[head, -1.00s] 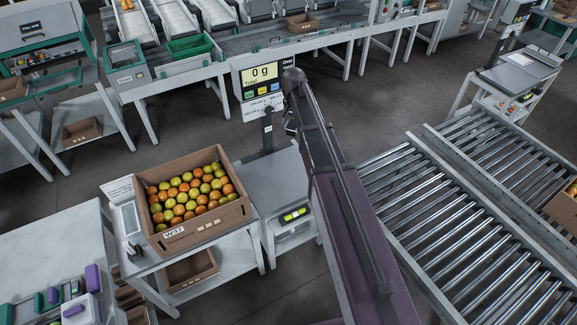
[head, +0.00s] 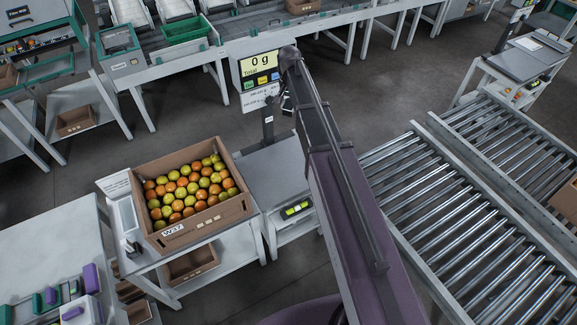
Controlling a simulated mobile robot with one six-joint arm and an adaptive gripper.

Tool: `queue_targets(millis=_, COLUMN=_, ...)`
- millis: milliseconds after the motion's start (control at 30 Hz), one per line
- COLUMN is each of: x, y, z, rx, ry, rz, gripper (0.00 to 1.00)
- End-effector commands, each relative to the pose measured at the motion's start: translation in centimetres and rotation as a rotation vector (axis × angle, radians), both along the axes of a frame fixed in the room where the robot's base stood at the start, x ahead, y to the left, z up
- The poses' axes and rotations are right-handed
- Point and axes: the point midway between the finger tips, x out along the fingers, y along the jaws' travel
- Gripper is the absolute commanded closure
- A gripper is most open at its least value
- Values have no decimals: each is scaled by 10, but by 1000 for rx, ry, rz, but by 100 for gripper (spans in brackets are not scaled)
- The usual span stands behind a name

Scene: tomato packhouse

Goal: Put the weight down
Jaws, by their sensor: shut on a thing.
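My arm reaches up the middle of the head view, its wrist in front of the scale's post. Only a dark sliver of my gripper (head: 287,104) shows beside the arm, below the wrist. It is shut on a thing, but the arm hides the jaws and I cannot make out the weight. The scale display (head: 262,72) reads 0 g. The bare grey scale platform (head: 270,172) lies below it, partly behind my arm.
A cardboard crate (head: 202,232) of tomatoes, marked W37, stands left of the platform. A roller conveyor (head: 440,205) runs at the right. A table (head: 50,235) with purple and green items is at lower left. Grey floor lies clear behind the platform.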

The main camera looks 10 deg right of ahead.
Motion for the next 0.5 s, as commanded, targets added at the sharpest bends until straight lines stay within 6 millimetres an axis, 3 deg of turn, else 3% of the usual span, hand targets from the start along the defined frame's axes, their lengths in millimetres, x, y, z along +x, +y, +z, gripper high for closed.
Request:
queue_targets(millis=267, x=-2, y=-3, z=-5, rx=0, ry=0, rz=-11, gripper=100)
queue_targets(millis=500, x=-10, y=-5, z=-29, rx=0, ry=0, rz=-54, gripper=100)
